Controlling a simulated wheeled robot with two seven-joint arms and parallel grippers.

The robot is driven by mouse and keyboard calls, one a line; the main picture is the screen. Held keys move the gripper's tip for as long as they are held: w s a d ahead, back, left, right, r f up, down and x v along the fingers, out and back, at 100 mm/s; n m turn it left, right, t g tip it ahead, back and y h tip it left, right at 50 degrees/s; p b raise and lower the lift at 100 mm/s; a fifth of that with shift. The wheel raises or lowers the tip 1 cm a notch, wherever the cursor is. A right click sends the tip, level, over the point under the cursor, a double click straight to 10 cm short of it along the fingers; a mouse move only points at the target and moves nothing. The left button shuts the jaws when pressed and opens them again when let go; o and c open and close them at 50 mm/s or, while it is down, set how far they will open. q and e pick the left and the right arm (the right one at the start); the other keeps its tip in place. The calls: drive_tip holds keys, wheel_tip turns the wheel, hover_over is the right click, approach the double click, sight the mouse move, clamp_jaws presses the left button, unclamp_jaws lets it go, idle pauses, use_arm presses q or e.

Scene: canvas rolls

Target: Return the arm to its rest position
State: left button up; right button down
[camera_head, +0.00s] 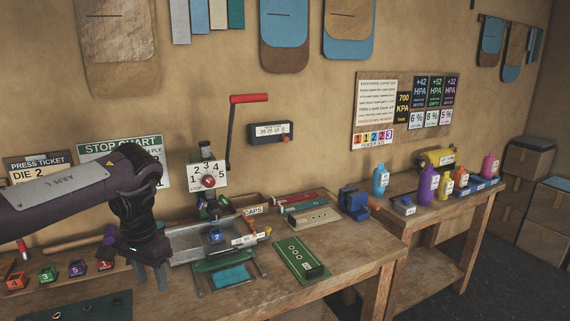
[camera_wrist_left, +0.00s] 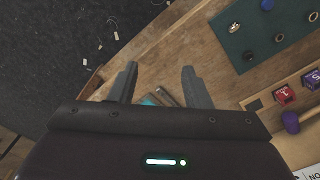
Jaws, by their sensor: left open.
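My left arm comes in from the left in the head view. Its gripper (camera_head: 152,277) points down over the left part of the workbench (camera_head: 345,262), in front of the press. In the left wrist view the two fingers of the gripper (camera_wrist_left: 160,85) stand apart with nothing between them. Below them are the bench's wooden edge and the dark floor. My right arm and gripper do not show in either view.
A press with a numbered dial (camera_head: 207,176) and a metal bed stands right of the gripper. A green board (camera_head: 298,258) lies further right. Numbered cubes (camera_head: 48,274) sit at the left. A second bench (camera_head: 440,208) holds coloured bottles.

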use_arm(q)
drive_tip(key=w+d+f+m+h, duration=0.1)
drive_tip(key=d+f+m+h, duration=0.5)
drive_tip(key=d+f, duration=1.4)
drive_tip(key=s+d+f+t+h, duration=0.3)
drive_tip(key=d+f, duration=0.5)
drive_tip(key=f, duration=0.5)
drive_tip(key=s+a+f+n+t+y, duration=0.1)
drive_tip(key=s+a+f+n+y, duration=0.2)
drive_tip(key=s+f, duration=0.65)
drive_tip(key=s+a+f+n+t+y, duration=0.1)
drive_tip(key=s+a+f+n, duration=0.1)
drive_tip(key=s+a+f, duration=0.75)
drive_tip(key=s+a+f+g+y, duration=0.1)
drive_tip(key=s+a+f, duration=0.2)
drive_tip(key=s, duration=0.6)
drive_tip(key=s+a+f+n+g+y, duration=0.1)
drive_tip(key=s+a+f+y, duration=0.1)
drive_tip(key=s+f, duration=0.4)
drive_tip(key=s+a+f+n+g+y, duration=0.1)
drive_tip(key=s+a+f, duration=0.3)
drive_tip(key=s, duration=1)
drive_tip(key=shift+a+f+g+y, duration=0.15)
drive_tip(key=shift+g+y, duration=0.35)
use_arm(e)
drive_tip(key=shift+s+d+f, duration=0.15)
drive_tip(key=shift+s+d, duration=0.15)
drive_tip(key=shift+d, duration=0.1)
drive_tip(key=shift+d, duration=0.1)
